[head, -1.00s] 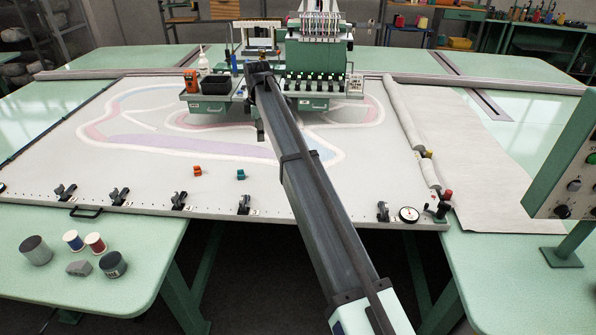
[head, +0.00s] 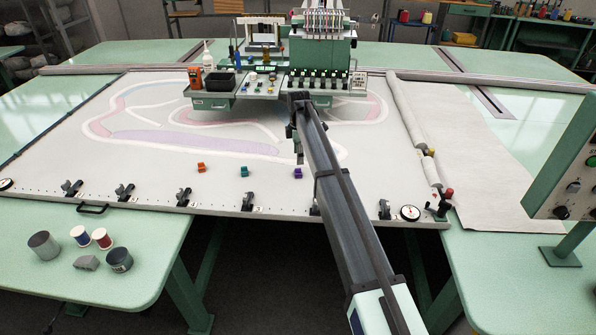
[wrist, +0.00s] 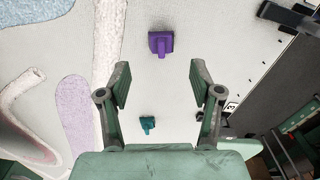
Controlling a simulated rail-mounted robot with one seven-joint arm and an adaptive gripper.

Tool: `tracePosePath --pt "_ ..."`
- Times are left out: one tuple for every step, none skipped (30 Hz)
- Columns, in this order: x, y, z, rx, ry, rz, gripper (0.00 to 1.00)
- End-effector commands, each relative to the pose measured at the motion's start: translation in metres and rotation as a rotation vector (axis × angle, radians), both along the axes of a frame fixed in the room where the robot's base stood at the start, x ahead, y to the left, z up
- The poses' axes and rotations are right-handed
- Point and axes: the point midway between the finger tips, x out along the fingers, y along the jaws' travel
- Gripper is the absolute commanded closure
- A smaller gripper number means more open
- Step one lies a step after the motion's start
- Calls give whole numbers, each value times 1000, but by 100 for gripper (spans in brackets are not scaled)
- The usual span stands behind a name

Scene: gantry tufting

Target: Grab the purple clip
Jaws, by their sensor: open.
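The small purple clip (head: 298,173) lies on the pale stretched fabric near the frame's front edge, just left of my arm. In the wrist view the purple clip (wrist: 160,43) is ahead of my open fingers, centred between them and beyond their tips. My gripper (wrist: 160,75) is open and empty; in the head view my gripper (head: 297,148) is above the fabric, behind the purple clip. A teal clip (head: 244,171) lies to the left of the purple one and shows in the wrist view (wrist: 148,124) between my fingers, nearer the palm. An orange clip (head: 201,167) lies farther left.
Several black clamps (head: 247,201) line the frame's front edge, with a round dial (head: 410,213) at the right. The tufting machine (head: 318,60) stands behind. Spools (head: 101,238) sit on the front-left table. A fabric roll (head: 412,120) lies along the right.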

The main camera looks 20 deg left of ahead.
Motion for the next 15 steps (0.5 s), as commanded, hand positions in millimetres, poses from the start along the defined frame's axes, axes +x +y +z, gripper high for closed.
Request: tracePosePath --pt "0 0 -5 -1 1 0 35" --pt "0 0 -8 -1 1 0 35" --pt "0 0 -12 0 0 0 35" --pt "0 0 -15 0 0 0 35" --pt "0 0 -17 0 0 0 35" --pt "0 0 -19 0 0 0 35" --pt "0 0 -20 0 0 0 35" --pt "0 0 -20 0 0 0 35" --pt "0 0 -21 0 0 0 35" --pt "-1 0 -22 0 0 0 35" --pt "-1 0 -24 0 0 0 35" --pt "-1 0 -26 0 0 0 35" --pt "-1 1 -28 0 0 0 35" --pt "-2 1 -31 0 0 0 35" --pt "-3 1 -36 -1 1 0 35"
